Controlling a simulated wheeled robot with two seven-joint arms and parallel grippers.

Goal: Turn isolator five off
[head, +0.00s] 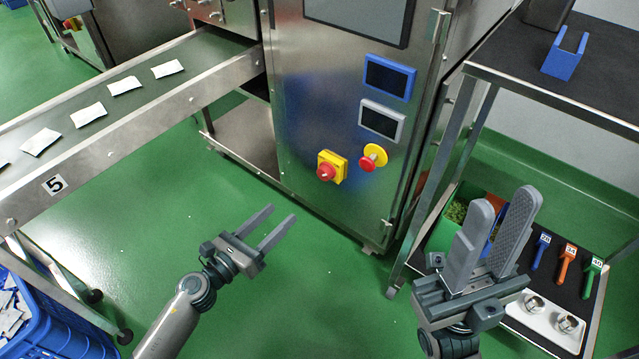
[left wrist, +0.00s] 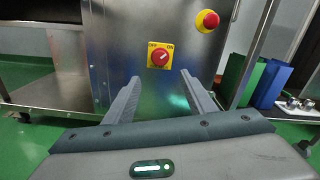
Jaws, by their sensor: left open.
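The isolator (head: 331,168), a red rotary knob on a yellow plate, is on the front of the steel machine (head: 290,110). The conveyor beside it bears a number 5 label (head: 54,184). In the left wrist view the isolator (left wrist: 160,55) shows OFF at left and ON at right; the knob looks tilted toward ON. My left gripper (head: 281,213) is open and empty, short of the isolator and lower left of it. Its fingers (left wrist: 160,77) point at the panel, one each side below the knob. My right gripper (head: 504,206) is open and empty, at the right.
A red emergency stop (head: 367,162) on a yellow base sits right of the isolator. Two small screens (head: 389,77) are above. A steel rack (head: 480,72) with tools and a white tray (head: 540,326) stands right. A blue crate (head: 60,325) is lower left.

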